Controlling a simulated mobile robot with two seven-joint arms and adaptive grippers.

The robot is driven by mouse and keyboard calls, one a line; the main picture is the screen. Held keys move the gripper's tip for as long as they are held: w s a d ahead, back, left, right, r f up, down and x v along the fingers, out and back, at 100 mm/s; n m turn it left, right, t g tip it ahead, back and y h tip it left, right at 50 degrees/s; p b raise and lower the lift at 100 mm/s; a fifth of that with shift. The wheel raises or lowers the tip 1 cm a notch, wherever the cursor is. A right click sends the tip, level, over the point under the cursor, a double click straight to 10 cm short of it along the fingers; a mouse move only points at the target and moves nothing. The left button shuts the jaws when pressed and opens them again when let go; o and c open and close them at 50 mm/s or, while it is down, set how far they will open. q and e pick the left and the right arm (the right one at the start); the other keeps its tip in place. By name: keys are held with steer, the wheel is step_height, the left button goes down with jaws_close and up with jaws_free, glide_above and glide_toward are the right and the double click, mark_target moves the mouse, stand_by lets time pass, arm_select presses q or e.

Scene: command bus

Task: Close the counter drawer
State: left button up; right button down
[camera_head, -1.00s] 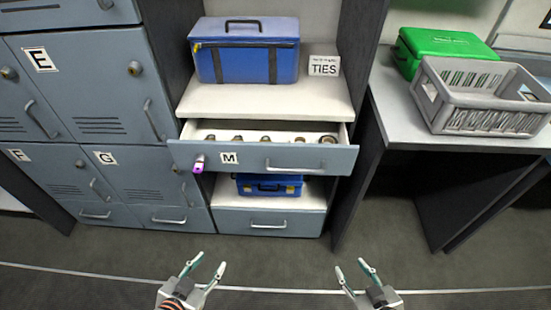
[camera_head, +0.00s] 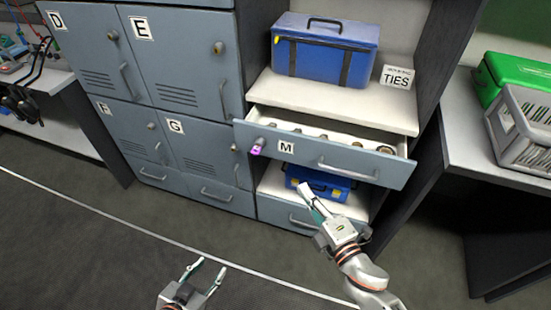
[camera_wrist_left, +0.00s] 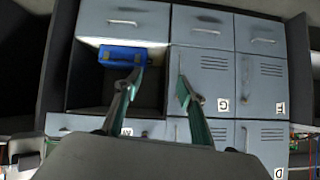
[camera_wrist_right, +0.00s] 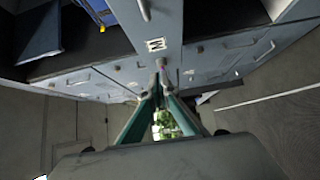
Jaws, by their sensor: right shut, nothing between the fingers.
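The counter drawer (camera_head: 330,160), labelled M, is pulled out under the shelf, with several small round things inside. Its front has a bar handle and a lock with a purple-headed key (camera_head: 257,147) at its left end. My right gripper (camera_head: 304,189) is shut and empty, just below the drawer front in the head view. In the right wrist view the drawer front (camera_wrist_right: 155,20) stands beyond my shut fingertips (camera_wrist_right: 160,68); I cannot tell whether they touch it. My left gripper (camera_head: 212,264) is open and empty, low over the floor, away from the drawer.
A small blue case (camera_head: 318,183) sits in the opening below the drawer. A large blue box (camera_head: 325,50) and a TIES sign (camera_head: 397,77) stand on the shelf above. Grey lockers (camera_head: 175,90) are left, a desk with a grey crate (camera_head: 525,125) right. The floor in front is clear.

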glide_toward(286, 147)
steer(key=a, duration=0.4)
steer(key=w, duration=0.4)
steer(key=shift+d, duration=0.3)
arm_select(q)
steer(key=shift+w+r, duration=0.5)
arm_select(e)
steer(key=shift+w+d, duration=0.15)
steer(key=shift+w, duration=0.4)
steer(key=w+d, duration=0.1)
steer(key=w, duration=0.2)
steer(key=w+d+b, duration=0.1)
steer(key=w, duration=0.3)
steer(key=w+d+b, duration=0.1)
steer(key=w, duration=0.2)
steer(key=shift+w+f, duration=0.15)
steer(key=shift+w+d, duration=0.1)
steer(key=shift+w, duration=0.1)
arm_select(q)
steer(key=f, duration=0.1)
steer(key=s+f, duration=0.1)
steer(key=f, duration=0.1)
steer(key=shift+f, duration=0.1)
arm_select(e)
steer(key=shift+d+r, duration=0.1)
steer(key=shift+r, duration=0.25)
